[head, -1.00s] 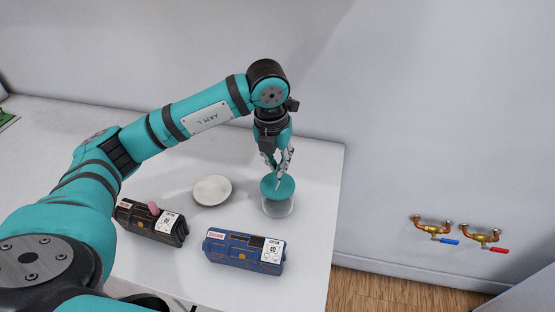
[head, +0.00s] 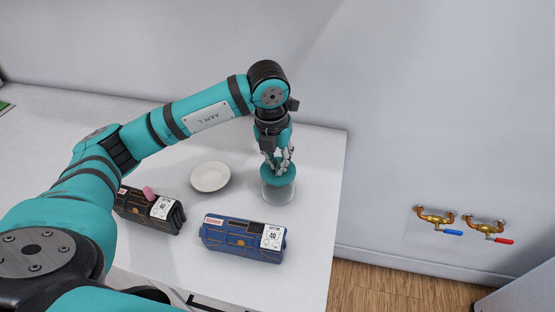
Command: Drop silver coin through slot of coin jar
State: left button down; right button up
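The coin jar (head: 278,190) is a clear glass jar with a teal lid (head: 278,174), upright near the right end of the white counter. My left gripper (head: 279,168) points straight down at the jar, with its fingertips at the lid. The fingers overlap the lid, so I cannot tell whether they touch it or how far apart they are. The silver coin is not visible, and the lid's slot cannot be made out. My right gripper is out of view.
A white plate (head: 210,177) lies left of the jar. A blue box (head: 240,238) and a black box (head: 147,213) with a pink object (head: 149,193) on it stand nearer. The counter ends just right of the jar. Pipe valves (head: 436,220) are on the wall.

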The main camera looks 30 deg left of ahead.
pick_arm(q)
jog(key=c, duration=2)
grip_release()
jog(key=o, duration=0.6)
jog(key=shift+r+p, duration=1.7)
jog(key=shift+r, duration=1.35)
